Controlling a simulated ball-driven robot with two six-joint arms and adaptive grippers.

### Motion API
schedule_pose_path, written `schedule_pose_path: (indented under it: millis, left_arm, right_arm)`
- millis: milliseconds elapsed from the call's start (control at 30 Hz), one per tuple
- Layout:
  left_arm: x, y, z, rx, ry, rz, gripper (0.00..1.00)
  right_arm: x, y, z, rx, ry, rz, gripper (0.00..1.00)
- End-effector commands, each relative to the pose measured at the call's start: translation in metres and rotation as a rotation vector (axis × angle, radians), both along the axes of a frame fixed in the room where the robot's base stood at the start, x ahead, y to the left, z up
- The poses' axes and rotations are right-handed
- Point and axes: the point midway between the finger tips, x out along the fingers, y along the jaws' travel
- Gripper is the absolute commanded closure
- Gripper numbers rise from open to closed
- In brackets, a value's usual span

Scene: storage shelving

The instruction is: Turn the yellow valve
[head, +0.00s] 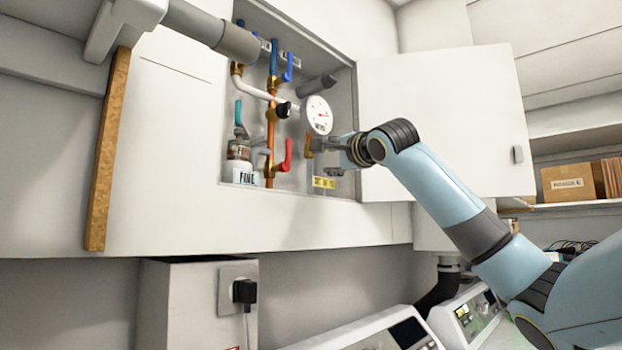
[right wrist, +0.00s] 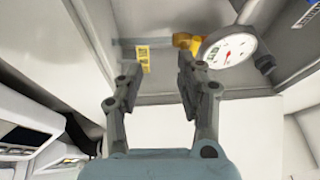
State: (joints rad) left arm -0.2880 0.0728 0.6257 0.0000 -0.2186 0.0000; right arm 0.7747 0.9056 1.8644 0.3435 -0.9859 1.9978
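A yellow-orange fitting, which looks like the yellow valve (right wrist: 186,42), sits beside the white dial gauge (right wrist: 228,50) in the right wrist view. In the head view, a small part of it (head: 309,140) shows below the gauge (head: 319,115), partly hidden by my gripper. My right gripper (head: 327,158) reaches into the open wall cabinet from the right. In the right wrist view its fingers (right wrist: 157,68) are apart with nothing between them. The valve lies just beyond the right fingertip; whether they touch I cannot tell. My left gripper does not show.
The cabinet holds pipes, blue handles, a red handle (head: 287,155) and a labelled white bottle (head: 242,173). A yellow tag (head: 324,182) is below my right gripper. The open cabinet door (head: 450,120) stands right, behind my arm. Devices (head: 470,310) stand below.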

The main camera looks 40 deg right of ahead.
Motion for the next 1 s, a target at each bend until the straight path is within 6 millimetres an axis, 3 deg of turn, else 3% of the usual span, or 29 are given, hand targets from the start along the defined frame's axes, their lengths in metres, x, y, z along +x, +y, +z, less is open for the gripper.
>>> schedule_pose_path:
  millis: [33, 100, 200, 700, 1000]
  left_arm:
    - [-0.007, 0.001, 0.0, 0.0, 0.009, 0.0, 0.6]
    - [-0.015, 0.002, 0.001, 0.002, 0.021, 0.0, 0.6]
    - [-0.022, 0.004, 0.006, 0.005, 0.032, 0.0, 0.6]
    - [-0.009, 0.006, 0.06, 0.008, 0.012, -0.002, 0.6]
    - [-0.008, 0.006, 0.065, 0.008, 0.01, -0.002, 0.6]
  right_arm:
    - [-0.008, -0.007, 0.023, 0.035, -0.047, -0.003, 0.63]
    - [-0.013, -0.012, 0.041, 0.076, -0.09, -0.001, 0.63]
    - [-0.011, -0.016, 0.053, 0.101, -0.113, 0.002, 0.63]
    - [0.071, -0.042, 0.07, 0.101, -0.111, 0.003, 0.63]
    - [0.084, -0.046, 0.068, 0.096, -0.111, 0.003, 0.63]
